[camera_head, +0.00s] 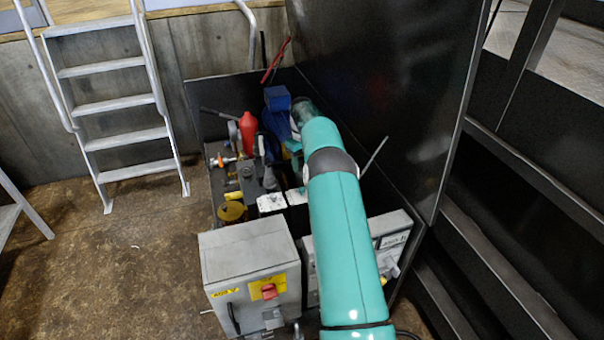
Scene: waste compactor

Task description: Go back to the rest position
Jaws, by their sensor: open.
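My teal arm reaches from the bottom of the head view up into the waste compactor's machinery. Its far part bends down among the machine parts, and my gripper cannot be made out there; the arm and the clutter hide it. No object can be seen held. The compactor's grey control box (250,262) stands in front, with a red switch on a yellow plate (268,289) and a black handle. A second grey box (390,233) is partly covered by my arm.
A red part (248,134), a blue block (278,98) and a yellow round part (231,211) crowd around my arm. A tall dark panel (385,90) rises close on the right. A metal ladder (113,103) leans at the left. The brown floor (110,270) is clear there.

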